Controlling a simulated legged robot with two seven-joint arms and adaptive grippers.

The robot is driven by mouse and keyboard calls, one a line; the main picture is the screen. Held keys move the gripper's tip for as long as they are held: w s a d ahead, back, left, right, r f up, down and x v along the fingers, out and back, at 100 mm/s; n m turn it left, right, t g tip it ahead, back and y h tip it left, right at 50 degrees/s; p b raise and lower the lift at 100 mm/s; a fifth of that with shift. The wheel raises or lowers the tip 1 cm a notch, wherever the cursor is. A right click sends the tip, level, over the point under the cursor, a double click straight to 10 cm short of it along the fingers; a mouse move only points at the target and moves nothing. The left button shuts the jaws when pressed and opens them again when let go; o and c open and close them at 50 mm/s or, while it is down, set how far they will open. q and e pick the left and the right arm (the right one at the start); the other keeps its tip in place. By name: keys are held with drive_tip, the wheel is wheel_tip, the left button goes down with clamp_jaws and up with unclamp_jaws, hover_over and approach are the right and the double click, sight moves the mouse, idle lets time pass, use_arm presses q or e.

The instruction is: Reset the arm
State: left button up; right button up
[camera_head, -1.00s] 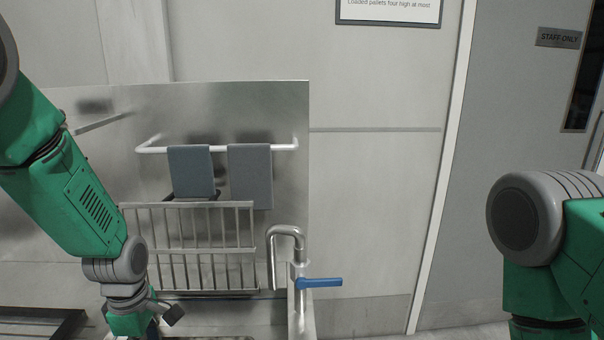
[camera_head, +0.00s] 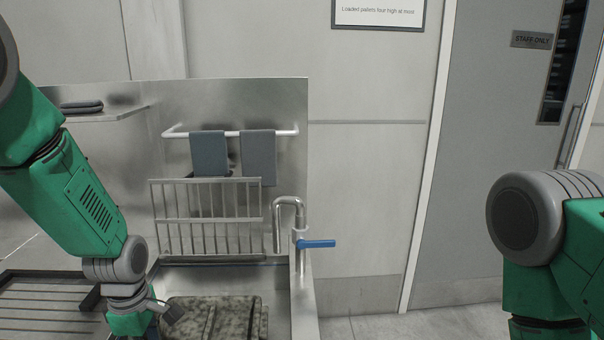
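My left arm (camera_head: 85,190) comes in from the left and reaches down to the bottom edge, over the sink area. Only the wrist end shows; the fingers of my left gripper are cut off by the bottom edge. My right arm (camera_head: 555,240) shows at the right edge, bent downward. My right gripper is out of view.
A steel sink with a grey-brown mottled item (camera_head: 215,316) lies below. A faucet with a blue lever (camera_head: 317,243) stands at its right. A wire rack (camera_head: 207,217), a rail with two grey cloths (camera_head: 258,157), a shelf (camera_head: 110,112) and a slatted drainboard (camera_head: 45,305) are around it. A grey door (camera_head: 490,150) is right.

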use_arm(q)
drive_tip(key=s+f+m, duration=0.5)
drive_tip(key=s+m, duration=0.1)
drive_tip(key=s, duration=0.4)
drive_tip(key=s+f+m, duration=0.6)
drive_tip(key=s, duration=0.3)
drive_tip(key=s+f+m, duration=0.5)
drive_tip(key=s+m, duration=0.1)
drive_tip(key=s, duration=0.4)
wheel_tip(320, 180, down, 10)
drive_tip(key=w+m+b, duration=0.1)
drive_tip(key=w+b, duration=0.1)
drive_tip(key=b, duration=0.8)
drive_tip(key=shift+w+d+r+t, duration=0.15)
drive_tip(key=shift+d+r+t, duration=0.1)
drive_tip(key=shift+d+t, duration=0.1)
drive_tip(key=shift+w, duration=0.1)
